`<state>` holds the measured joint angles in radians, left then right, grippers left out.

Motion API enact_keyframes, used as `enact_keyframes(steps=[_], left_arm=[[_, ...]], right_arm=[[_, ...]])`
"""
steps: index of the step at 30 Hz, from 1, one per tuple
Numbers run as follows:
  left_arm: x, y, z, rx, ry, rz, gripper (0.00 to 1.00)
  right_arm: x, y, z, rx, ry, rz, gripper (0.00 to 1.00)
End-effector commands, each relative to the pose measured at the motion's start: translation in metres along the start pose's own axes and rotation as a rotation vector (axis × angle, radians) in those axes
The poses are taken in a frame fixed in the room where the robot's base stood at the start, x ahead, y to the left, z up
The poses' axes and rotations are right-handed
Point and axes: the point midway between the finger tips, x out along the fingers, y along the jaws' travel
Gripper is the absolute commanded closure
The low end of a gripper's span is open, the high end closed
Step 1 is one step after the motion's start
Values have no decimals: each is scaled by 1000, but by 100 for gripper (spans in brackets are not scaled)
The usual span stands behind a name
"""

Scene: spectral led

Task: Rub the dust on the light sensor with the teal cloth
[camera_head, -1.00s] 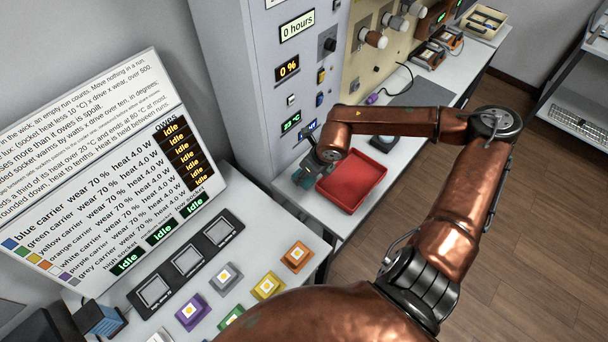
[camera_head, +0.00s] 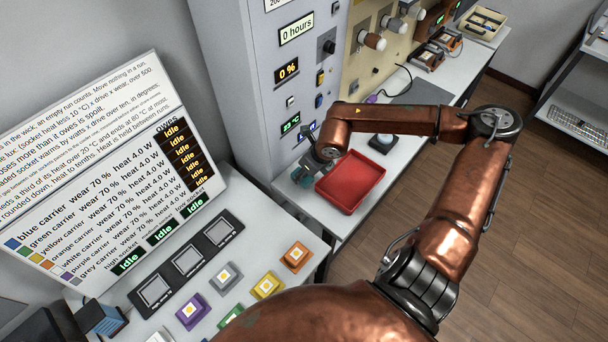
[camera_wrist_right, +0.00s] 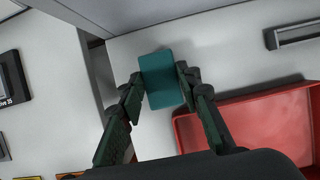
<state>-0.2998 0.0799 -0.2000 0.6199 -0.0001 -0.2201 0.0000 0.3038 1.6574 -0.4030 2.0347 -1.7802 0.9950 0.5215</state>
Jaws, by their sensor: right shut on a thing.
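My right gripper (camera_head: 306,172) is shut on the teal cloth (camera_wrist_right: 163,80), a flat pad between the two fingers in the right wrist view. In the head view the gripper and a little of the teal cloth (camera_head: 299,177) are beside the left edge of the red tray, over the white bench at the foot of the grey cabinet. The cloth hides the surface directly beneath it, and I cannot tell whether it touches the bench. I cannot make out the light sensor or its dust for certain in either view. My left gripper is not in view.
The red tray (camera_head: 376,182) is close to the gripper and looks empty; it also shows in the right wrist view (camera_wrist_right: 250,108). The grey cabinet (camera_head: 235,75) rises behind. A small dark-based device (camera_head: 383,142) stands beyond the tray. Coloured carriers line the near bench.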

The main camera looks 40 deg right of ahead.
Motion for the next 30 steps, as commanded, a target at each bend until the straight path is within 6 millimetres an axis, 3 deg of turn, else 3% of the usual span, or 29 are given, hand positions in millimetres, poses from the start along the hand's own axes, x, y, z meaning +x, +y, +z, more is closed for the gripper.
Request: enact_keyframes(steps=[16,30], left_arm=[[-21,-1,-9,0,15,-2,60],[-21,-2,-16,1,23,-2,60]], right_arm=[[-40,0,17,0,-3,-1,96],[-41,-1,16,1,0,-1,96]])
